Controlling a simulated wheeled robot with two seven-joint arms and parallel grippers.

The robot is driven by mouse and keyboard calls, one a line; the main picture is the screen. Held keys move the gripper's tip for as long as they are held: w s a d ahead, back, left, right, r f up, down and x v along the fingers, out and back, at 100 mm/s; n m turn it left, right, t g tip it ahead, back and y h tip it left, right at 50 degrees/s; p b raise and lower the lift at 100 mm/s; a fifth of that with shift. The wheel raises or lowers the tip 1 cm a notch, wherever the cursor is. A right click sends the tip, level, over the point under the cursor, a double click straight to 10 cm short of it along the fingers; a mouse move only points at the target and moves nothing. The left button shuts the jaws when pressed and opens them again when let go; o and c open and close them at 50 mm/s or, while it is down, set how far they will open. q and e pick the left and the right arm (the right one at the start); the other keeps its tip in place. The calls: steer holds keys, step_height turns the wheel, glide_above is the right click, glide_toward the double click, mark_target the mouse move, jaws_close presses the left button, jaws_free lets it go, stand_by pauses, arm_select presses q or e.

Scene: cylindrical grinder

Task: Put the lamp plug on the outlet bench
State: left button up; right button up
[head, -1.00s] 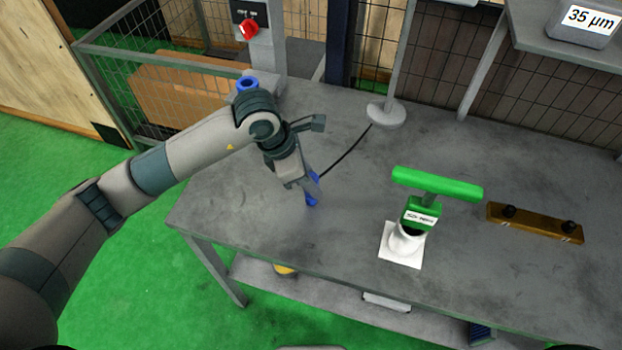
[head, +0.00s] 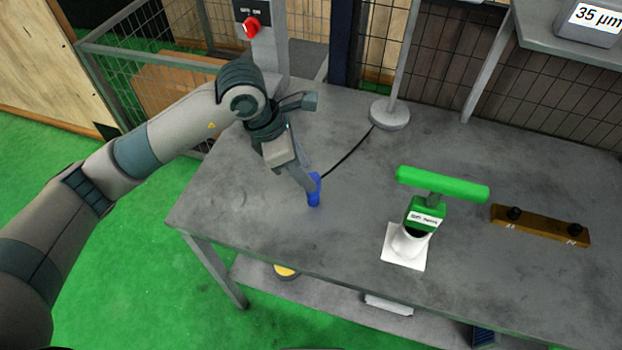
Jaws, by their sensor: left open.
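The blue lamp plug (head: 315,192) stands roughly upright on the grey bench (head: 250,195), left of its middle. A black cord (head: 349,155) runs from it to the grey round lamp base (head: 389,115) at the back. My left gripper (head: 311,186) is open, with its fingers pointing down at the plug's left side. A finger hides part of the plug. I cannot tell whether they touch. My right gripper is not in view.
A green-handled tool (head: 442,186) stands in a white holder (head: 405,248) to the right. A brown bar with black knobs (head: 540,225) lies farther right. A post with a red switch (head: 252,25) stands at the back left. The bench's front left is clear.

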arm_select(q)
steer(key=b+v, duration=0.1)
steer(key=v, duration=0.6)
